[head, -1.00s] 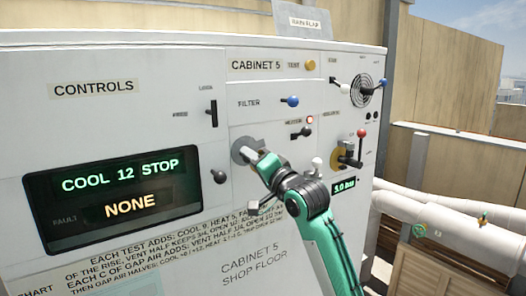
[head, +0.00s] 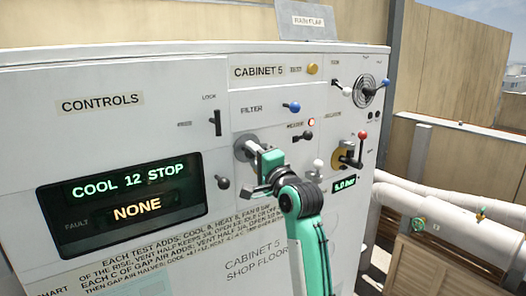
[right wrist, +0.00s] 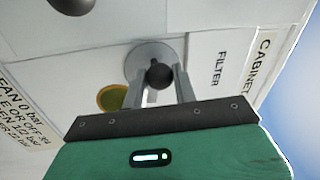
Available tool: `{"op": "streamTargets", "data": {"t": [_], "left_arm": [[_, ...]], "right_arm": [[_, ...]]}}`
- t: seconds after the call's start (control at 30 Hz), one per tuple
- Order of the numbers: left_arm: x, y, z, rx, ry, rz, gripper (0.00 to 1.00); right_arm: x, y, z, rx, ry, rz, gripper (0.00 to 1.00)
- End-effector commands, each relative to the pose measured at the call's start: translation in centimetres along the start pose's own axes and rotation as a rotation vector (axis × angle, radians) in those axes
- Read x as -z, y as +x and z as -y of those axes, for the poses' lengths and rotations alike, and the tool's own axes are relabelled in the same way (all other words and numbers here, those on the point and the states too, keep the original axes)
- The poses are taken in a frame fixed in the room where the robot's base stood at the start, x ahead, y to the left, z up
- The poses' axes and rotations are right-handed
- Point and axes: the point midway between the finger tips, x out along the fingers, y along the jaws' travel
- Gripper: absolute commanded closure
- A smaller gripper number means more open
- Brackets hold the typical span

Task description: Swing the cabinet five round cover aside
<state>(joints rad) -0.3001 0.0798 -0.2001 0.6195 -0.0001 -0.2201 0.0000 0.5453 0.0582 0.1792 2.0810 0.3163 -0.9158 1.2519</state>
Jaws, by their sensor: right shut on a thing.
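The round cover (head: 244,147) is a grey disc on the white cabinet front, below the FILTER label and right of the lit display. It also shows in the right wrist view (right wrist: 143,57), with a dark round knob (right wrist: 160,76) standing out from it. My right gripper (head: 256,155) is shut on this knob, one finger on each side of it. An olive-yellow round spot (right wrist: 113,97) shows beside the disc in the right wrist view; my gripper partly covers it. In the head view my gripper hides that spot and part of the disc. My left gripper is out of view.
Close by are a blue filter knob (head: 291,107), a black lever (head: 302,138), a pale knob (head: 318,166), a black knob (head: 223,182) and a red-tipped lever (head: 361,141). The display (head: 125,203) reads COOL 12 STOP and NONE. White pipes (head: 455,225) run at right.

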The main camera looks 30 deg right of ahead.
Motion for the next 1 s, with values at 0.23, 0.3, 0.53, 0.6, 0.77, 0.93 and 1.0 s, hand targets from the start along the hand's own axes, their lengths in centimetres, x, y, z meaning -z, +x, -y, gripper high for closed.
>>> {"op": "streamTargets", "data": {"t": [0.23,0.3,0.53,0.6,0.77,0.93,1.0], "left_arm": [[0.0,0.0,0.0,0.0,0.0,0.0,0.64],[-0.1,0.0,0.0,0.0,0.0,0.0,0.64],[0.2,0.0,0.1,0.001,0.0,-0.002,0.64],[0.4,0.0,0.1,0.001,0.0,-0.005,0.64],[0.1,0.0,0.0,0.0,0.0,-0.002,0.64],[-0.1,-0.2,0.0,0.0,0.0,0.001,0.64],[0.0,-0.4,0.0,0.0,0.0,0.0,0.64]], "right_arm": [[-0.2,0.2,-0.4,-0.009,0.003,0.005,1.0],[-0.2,0.2,-0.4,-0.008,0.002,0.005,0.62],[-0.1,0.1,-0.1,-0.003,0.001,0.003,0.52],[-0.1,0.0,-0.1,-0.003,0.0,0.002,0.52],[-0.1,-0.1,0.0,-0.001,0.0,0.002,0.52],[-0.1,-1.4,0.0,-0.001,0.001,0.002,0.52],[-0.1,-2.6,0.1,0.0,0.0,0.002,0.52]]}}
